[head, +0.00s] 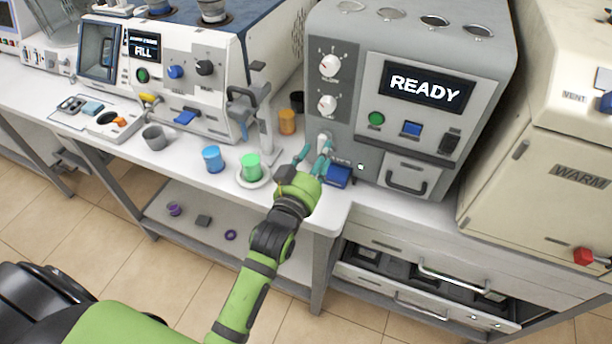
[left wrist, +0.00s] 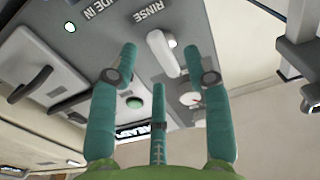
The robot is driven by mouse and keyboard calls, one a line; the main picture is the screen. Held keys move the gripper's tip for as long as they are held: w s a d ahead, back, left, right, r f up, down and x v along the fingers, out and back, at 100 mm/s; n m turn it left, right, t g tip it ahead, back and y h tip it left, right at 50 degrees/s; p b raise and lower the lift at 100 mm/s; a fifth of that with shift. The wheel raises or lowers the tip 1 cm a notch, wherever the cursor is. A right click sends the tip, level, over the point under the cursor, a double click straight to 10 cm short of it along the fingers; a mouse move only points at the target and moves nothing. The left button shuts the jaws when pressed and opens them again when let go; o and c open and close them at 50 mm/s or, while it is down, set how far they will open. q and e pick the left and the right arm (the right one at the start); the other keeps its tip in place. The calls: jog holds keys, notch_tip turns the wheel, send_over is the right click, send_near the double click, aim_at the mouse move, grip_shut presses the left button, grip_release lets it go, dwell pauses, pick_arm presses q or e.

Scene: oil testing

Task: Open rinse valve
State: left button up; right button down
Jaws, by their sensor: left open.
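The rinse valve is a white lever (left wrist: 160,48) beneath the "RINSE" label on the grey machine's front in the left wrist view. In the head view its pale top (head: 324,138) shows at the lower left of the machine (head: 345,115) whose screen reads "READY". My left gripper (head: 314,153) is in front of it, with teal fingers reaching toward the panel. In the left wrist view my left gripper (left wrist: 160,60) is open, with the lever between its spread fingertips. I cannot tell whether a finger touches it. My right gripper is not in view.
A blue block (head: 338,176) lies right beside my left gripper. A green cup (head: 250,166) on a white dish, a blue cup (head: 213,158) and an orange cup (head: 287,121) stand to the left. A drawer handle (head: 406,182) sticks out on the right.

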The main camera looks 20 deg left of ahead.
pick_arm(q)
jog(key=s, duration=0.9)
jog(key=shift+s+a, duration=0.15)
jog(key=shift+s, duration=0.15)
